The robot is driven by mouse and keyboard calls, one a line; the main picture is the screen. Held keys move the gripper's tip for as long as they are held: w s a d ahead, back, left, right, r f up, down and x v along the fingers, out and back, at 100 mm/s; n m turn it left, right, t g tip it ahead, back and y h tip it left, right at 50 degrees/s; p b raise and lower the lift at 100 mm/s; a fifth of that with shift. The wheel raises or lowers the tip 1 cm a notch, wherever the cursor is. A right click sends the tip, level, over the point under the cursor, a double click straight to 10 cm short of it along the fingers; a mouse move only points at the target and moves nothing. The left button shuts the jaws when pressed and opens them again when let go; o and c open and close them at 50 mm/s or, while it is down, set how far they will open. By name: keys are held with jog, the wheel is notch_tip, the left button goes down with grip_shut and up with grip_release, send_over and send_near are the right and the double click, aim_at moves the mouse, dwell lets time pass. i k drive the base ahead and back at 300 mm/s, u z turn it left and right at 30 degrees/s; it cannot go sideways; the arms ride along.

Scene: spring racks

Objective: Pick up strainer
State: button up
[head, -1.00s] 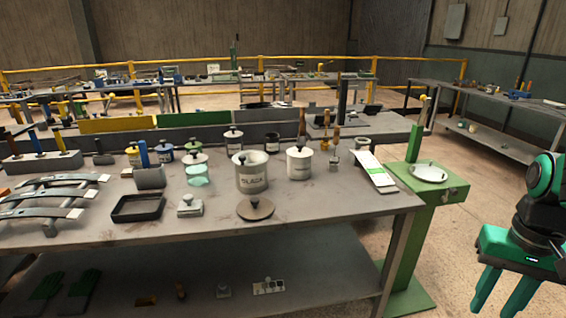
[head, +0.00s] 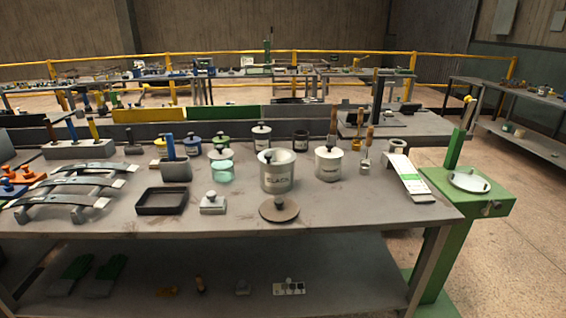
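I cannot single out a strainer with certainty at this size. Several wooden-handled tools stand upright near the right of the bench, one of them a tool with a pale lower end (head: 366,155); their working ends are too small to read. A translucent teal cup (head: 222,174) stands left of an open grey labelled crock (head: 277,178). The crock's inside is partly hidden, with a dark round knob showing at its rim. My gripper is out of view.
The grey bench (head: 375,212) has free room at its front right. A lidded white jar (head: 328,165), a brown knobbed lid (head: 279,209), a black tray (head: 162,200) and a white-green board (head: 410,180) stand on it. A green stand (head: 465,195) adjoins its right end.

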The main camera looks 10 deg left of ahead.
aim_at(269, 156)
jog(key=i, duration=0.95)
jog(key=u, duration=0.05)
